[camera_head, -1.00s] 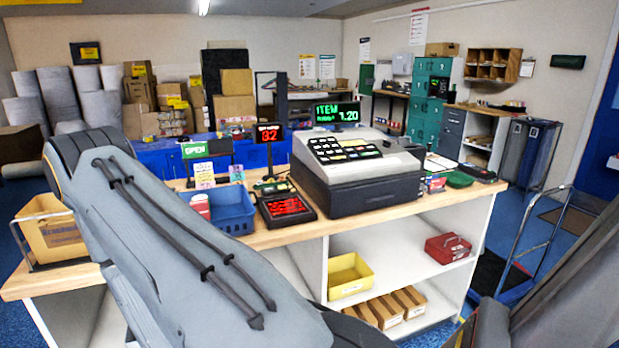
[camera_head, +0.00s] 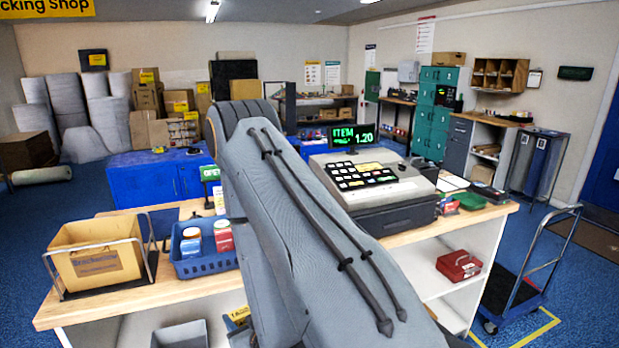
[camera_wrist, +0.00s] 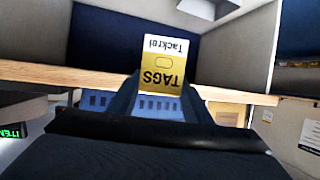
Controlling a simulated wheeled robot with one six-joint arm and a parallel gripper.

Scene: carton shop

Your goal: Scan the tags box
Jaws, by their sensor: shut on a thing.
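The tags box (camera_wrist: 163,50), yellow and white with "TAGS" printed on it, shows upside down in the wrist view. My gripper (camera_wrist: 165,95) is shut on it, with dark fingers on either side of its lower part. In the head view my arm hides the gripper and the box. The till (camera_head: 385,207) stands on the counter right of my arm. Its green display (camera_head: 354,136) reads "ITEM" and 1.20. The red-lit scanner pad seen earlier is hidden behind my arm now.
A blue basket (camera_head: 208,266) with a white-and-blue jar and a red one stands on the counter (camera_head: 165,303) left of my arm. A red box (camera_head: 458,265) sits on the shelf. A trolley (camera_head: 515,290) stands at right.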

